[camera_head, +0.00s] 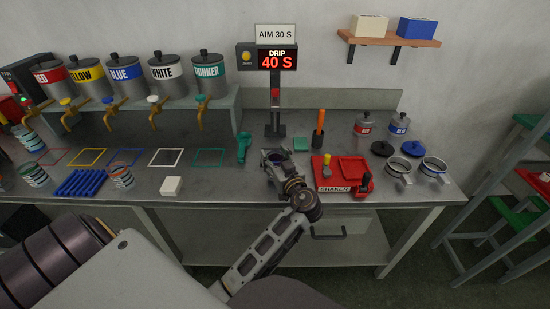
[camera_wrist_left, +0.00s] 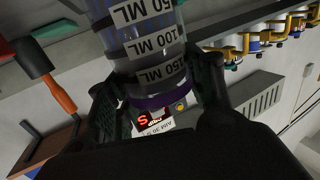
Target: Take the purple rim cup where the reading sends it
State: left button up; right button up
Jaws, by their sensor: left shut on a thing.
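My left gripper (camera_head: 283,172) is shut on the purple rim cup (camera_head: 273,157), above the bench in front of the display post. In the left wrist view the clear cup (camera_wrist_left: 145,40) sits between the two fingers of the gripper (camera_wrist_left: 158,98). It carries labels of 50, 100 and 150 ML, and its purple rim lies between the fingertips. The display (camera_head: 277,60) reads "DRIP 40 S" in red, under a sign (camera_head: 275,35) reading "AIM 30 S". A THINNER pot (camera_head: 208,72) with a teal tap and a WHITE pot (camera_head: 165,74) stand at the back left. My right gripper is not in view.
Coloured outlines, including a teal square (camera_head: 209,157), mark the bench. A red shaker (camera_head: 341,173) stands right of the gripper, with metal mugs (camera_head: 400,168) beyond. An orange-handled tool (camera_head: 319,122) stands behind.

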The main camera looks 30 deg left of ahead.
pick_arm(q)
jog(key=shift+r+p, duration=1)
jog(key=shift+r, duration=1.4)
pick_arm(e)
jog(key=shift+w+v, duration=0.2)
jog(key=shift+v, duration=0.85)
pick_arm(q)
jog(key=shift+c, duration=0.2)
